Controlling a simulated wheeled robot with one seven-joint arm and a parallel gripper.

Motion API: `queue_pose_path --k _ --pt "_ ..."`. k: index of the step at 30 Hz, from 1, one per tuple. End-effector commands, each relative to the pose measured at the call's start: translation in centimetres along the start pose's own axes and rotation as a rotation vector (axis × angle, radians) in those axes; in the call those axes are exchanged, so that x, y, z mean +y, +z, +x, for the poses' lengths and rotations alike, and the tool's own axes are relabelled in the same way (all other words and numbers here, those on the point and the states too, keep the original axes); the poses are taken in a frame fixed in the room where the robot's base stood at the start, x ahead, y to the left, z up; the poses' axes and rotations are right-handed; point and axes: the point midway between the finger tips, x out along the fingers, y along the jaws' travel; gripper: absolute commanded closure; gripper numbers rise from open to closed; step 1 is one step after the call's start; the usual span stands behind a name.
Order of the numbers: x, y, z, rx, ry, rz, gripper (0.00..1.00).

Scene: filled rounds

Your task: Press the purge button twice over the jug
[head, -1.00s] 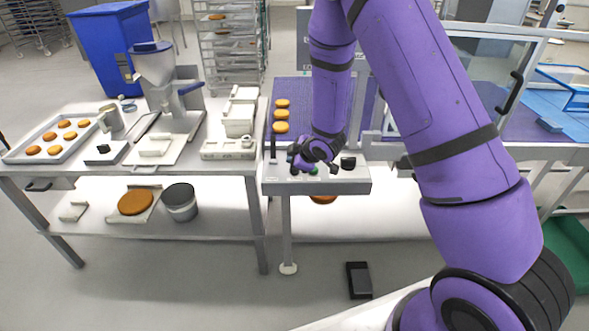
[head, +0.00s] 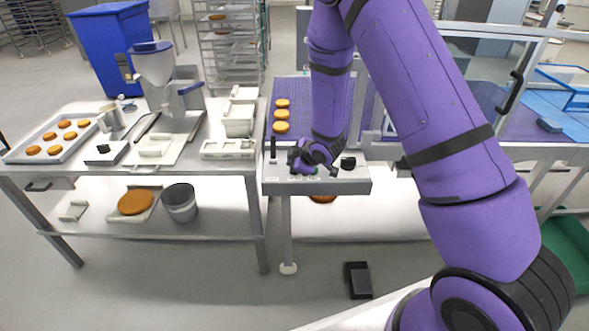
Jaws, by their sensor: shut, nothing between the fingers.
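My gripper (head: 303,168) is shut and empty, low over the grey control box (head: 350,186) in the middle. A green button (head: 318,170) shows partly beside it. I cannot tell whether the fingertips touch the panel, and my gripper hides part of it. Which control is the purge button cannot be read. A metal jug (head: 111,118) seems to stand on the left table, beside the hopper machine (head: 160,75).
A black knob (head: 348,163) and a dark upright post (head: 273,150) stand on the box. Behind it, several rounds (head: 282,115) lie on the purple belt (head: 310,92). A tray (head: 18,152) of rounds is far left. A black pedal (head: 359,281) lies on the floor.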

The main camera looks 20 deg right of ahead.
Motion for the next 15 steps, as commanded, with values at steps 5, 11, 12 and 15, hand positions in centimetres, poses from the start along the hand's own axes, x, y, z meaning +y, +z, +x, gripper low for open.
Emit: queue_pose_path --k 5,11,12,15 --pt "-0.11 0.11 0.15 0.0 0.0 0.0 1.0" --pt "-0.22 0.22 0.29 0.0 -0.001 0.0 1.0" --pt "-0.24 0.25 0.32 -0.001 -0.001 0.0 1.0" --pt "-0.3 0.3 0.39 0.0 -0.001 0.0 1.0"
